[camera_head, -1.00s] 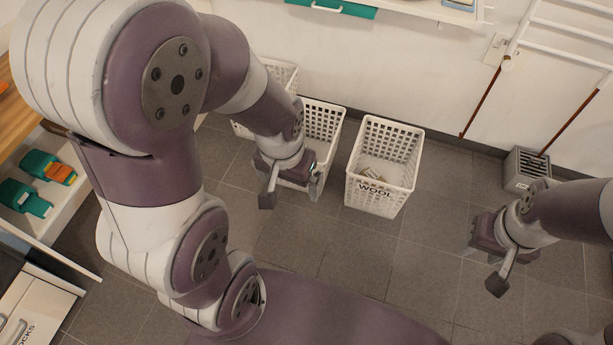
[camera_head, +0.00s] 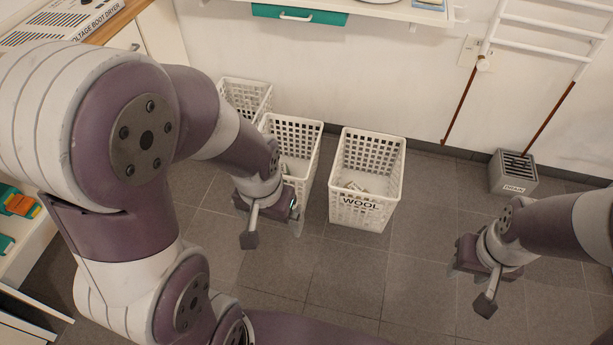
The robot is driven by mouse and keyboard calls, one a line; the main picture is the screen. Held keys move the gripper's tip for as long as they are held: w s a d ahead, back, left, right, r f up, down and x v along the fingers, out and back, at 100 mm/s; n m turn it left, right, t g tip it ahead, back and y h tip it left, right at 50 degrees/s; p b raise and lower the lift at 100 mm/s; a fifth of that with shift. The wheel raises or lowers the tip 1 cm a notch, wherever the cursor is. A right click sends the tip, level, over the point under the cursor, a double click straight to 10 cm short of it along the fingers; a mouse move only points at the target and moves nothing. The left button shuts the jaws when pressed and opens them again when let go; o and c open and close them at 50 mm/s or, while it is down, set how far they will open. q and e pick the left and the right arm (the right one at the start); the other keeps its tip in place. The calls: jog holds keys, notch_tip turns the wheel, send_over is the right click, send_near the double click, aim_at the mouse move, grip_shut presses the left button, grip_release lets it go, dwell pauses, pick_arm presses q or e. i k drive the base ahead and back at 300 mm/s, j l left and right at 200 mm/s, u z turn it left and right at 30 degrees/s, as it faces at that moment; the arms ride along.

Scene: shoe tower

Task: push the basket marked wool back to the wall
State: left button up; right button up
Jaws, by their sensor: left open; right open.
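The white basket marked WOOL (camera_head: 362,203) stands on the tiled floor in the middle of the head view, upright, with some small pale items inside. A strip of floor shows between its back and the wall (camera_head: 385,70). My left gripper (camera_head: 272,236) is open, to the left of the basket and in front of the neighbouring basket, apart from the WOOL basket. My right gripper (camera_head: 473,289) is open and empty above the floor, well to the right and in front of it.
Two more white baskets stand to the left, the middle one (camera_head: 309,136) partly behind my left arm and another (camera_head: 246,95) beyond it. A grey box marked DRAIN (camera_head: 513,172) stands by the wall at right. The floor right of the WOOL basket is clear.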

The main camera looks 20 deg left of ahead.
aim_at(386, 190)
jog(key=i+j+z, duration=0.15)
jog(key=i, duration=0.3)
jog(key=i+j+z, duration=0.15)
jog(key=i+j, duration=0.15)
jog(key=i, duration=0.2)
jog(key=i+j+z, duration=0.15)
jog(key=i, duration=0.3)
jog(key=j, duration=0.1)
